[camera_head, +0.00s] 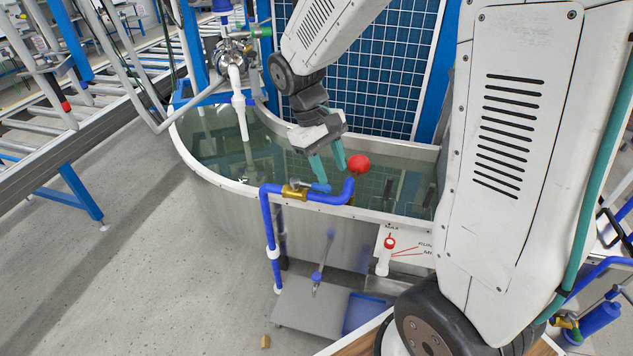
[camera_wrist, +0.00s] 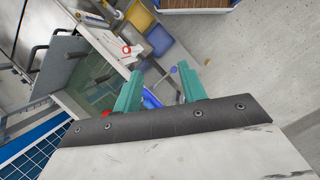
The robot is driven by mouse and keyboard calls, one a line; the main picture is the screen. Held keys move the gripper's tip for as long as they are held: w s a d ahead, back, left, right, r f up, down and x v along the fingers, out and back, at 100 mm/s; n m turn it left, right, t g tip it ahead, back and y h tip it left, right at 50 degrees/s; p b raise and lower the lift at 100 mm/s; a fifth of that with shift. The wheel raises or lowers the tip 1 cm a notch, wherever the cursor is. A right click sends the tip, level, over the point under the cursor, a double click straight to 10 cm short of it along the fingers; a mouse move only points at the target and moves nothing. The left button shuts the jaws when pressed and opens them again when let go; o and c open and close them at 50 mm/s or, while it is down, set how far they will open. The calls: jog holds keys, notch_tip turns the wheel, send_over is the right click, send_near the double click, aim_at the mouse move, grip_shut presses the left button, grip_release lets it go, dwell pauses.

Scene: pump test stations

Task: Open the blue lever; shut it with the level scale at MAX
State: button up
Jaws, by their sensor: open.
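The blue lever (camera_head: 318,187) sits on a brass valve (camera_head: 294,191) in a blue pipe at the tank's near rim. Its handle points right, close above the pipe; I cannot tell its exact angle to the pipe. My gripper (camera_head: 331,173) is open and empty, fingers pointing down just above the lever's end. In the wrist view, blue parts (camera_wrist: 151,100) show between the fingers (camera_wrist: 163,82), partly hidden. The level scale (camera_head: 385,262) is a white piece with a red ring, below the word MAX, beside RUN and a partly hidden label. I cannot read its level clearly.
The oval metal tank (camera_head: 232,188) holds greenish water. A red ball (camera_head: 358,163) stands close right of my fingers. A white spout (camera_head: 239,115) hangs over the tank at left. A roller conveyor (camera_head: 45,105) is at far left; open floor lies in front.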

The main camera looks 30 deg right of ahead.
jog(key=w+d+f+n+h, duration=0.2)
jog(key=w+d+f+n, duration=0.15)
jog(key=w+f, duration=1.05)
jog(key=n+t, duration=0.2)
send_near(318, 185)
jog(key=f, duration=0.1)
jog(key=shift+n, duration=0.25)
jog(key=x, duration=0.7)
jog(key=shift+d+f, duration=0.3)
jog(key=shift+c, duration=0.2)
